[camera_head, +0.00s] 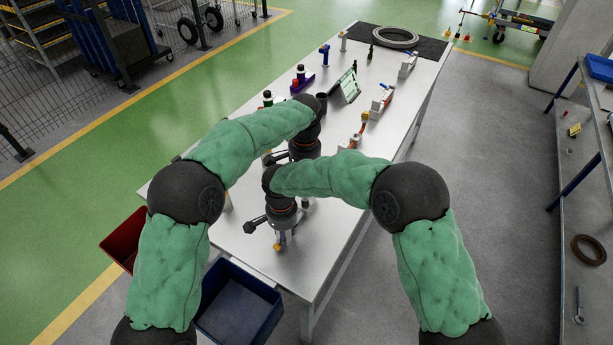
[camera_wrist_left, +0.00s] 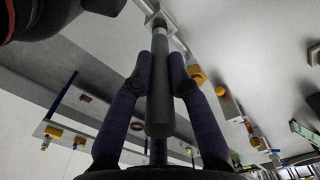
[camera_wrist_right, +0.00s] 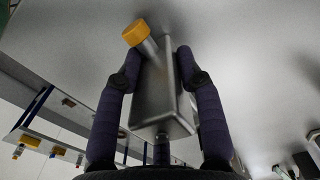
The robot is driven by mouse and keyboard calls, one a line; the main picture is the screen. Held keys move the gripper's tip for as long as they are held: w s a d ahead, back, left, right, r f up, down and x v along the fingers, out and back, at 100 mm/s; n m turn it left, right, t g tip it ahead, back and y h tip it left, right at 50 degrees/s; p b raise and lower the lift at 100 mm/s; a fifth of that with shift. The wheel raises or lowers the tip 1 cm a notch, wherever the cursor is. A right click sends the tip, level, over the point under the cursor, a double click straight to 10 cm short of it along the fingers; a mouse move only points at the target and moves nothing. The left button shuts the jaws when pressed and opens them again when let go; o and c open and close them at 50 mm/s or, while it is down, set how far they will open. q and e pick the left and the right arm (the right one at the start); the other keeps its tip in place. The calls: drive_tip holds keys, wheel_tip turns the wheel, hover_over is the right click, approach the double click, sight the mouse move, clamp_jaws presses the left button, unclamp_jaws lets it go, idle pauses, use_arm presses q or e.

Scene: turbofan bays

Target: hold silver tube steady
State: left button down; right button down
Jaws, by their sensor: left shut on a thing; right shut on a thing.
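The silver tube (camera_wrist_left: 160,105), a plain grey cylinder, runs between the fingers of my left gripper (camera_wrist_left: 161,62) in the left wrist view. Its far end meets a small silver fitting (camera_wrist_left: 157,20). My left gripper is shut on the tube. In the head view my right forearm hides the left gripper's fingers and the tube. My right gripper (camera_wrist_right: 159,55) is shut on a silver block-shaped body (camera_wrist_right: 160,95) with an orange cap (camera_wrist_right: 135,33) on a side stub. In the head view my right gripper (camera_head: 283,236) is low over the near part of the table.
The white table (camera_head: 345,220) bears a tilted tablet (camera_head: 348,86), several small fittings along its right side and a grey ring (camera_head: 395,37) at the far end. A blue bin (camera_head: 238,305) and a red bin (camera_head: 122,238) stand at its near left. A shelf stands right.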

use_arm(q)
drive_tip(key=shift+s+a, duration=0.15)
drive_tip(key=shift+s, duration=0.05)
drive_tip(key=shift+w, duration=0.15)
drive_tip(key=shift+w, duration=0.45)
drive_tip(key=shift+s, duration=0.1)
drive_tip(key=shift+s+d, duration=0.35)
drive_tip(key=shift+d, duration=0.25)
idle(0.3)
